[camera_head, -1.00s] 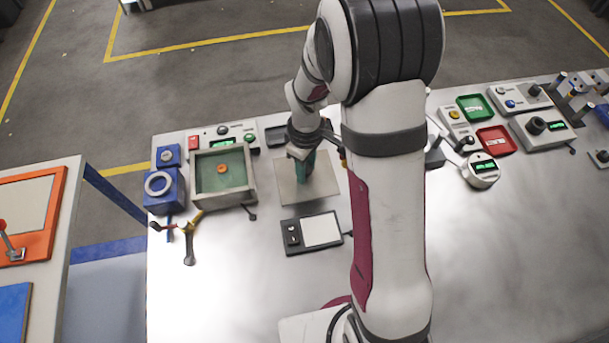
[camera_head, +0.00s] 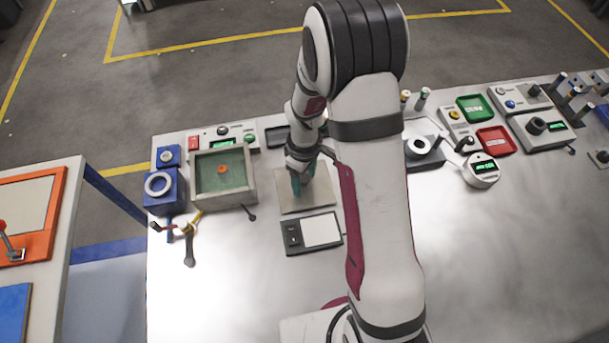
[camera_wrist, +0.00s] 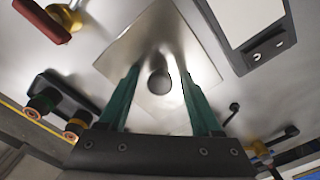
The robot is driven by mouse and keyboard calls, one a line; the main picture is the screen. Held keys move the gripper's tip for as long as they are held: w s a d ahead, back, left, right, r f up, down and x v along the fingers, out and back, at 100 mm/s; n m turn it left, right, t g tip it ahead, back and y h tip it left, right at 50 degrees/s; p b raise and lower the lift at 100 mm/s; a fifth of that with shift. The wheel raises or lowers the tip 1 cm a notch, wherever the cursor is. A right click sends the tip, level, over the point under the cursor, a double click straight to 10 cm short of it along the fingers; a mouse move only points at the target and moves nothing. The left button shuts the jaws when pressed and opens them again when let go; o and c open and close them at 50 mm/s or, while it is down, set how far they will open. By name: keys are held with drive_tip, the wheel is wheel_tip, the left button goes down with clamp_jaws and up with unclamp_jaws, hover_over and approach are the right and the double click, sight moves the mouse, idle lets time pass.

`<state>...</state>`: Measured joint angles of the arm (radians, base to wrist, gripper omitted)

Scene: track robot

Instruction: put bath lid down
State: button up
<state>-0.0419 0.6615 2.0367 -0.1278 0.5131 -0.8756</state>
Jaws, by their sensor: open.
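The bath lid is a flat, square grey plate (camera_head: 322,194) with a round knob. It appears to lie flat on the bench, right of the grey-walled bath (camera_head: 252,176). The bath is uncovered, with green inside and an orange piece in it. My gripper (camera_head: 297,192) is over the lid, pointing down. In the wrist view, the green fingers of my gripper (camera_wrist: 158,76) are apart on either side of the knob, with gaps showing, and the lid (camera_wrist: 140,52) is below them. The head view partly hides the knob behind my gripper.
A black device with a white plate (camera_head: 320,232) sits just in front of the lid. A pivoted handle (camera_head: 189,245) stands left front. Blue blocks (camera_head: 163,190) are left of the bath. A control box (camera_head: 228,135) is behind it.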

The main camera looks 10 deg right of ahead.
wheel_tip(320, 180, up, 11)
drive_tip(key=s+r+m, duration=0.3)
drive_tip(key=s+m, duration=0.2)
drive_tip(key=s, duration=0.2)
drive_tip(key=s+a+r+m+y, duration=0.1)
drive_tip(key=s+r+m, duration=0.2)
drive_tip(key=s, duration=0.5)
drive_tip(key=s+a+r+m, duration=0.1)
drive_tip(key=s+r+m, duration=0.2)
drive_tip(key=s+m, duration=0.3)
drive_tip(key=shift+s+r+m+y, duration=0.3)
drive_tip(key=shift+s+y, duration=0.1)
drive_tip(key=shift+s, duration=0.45)
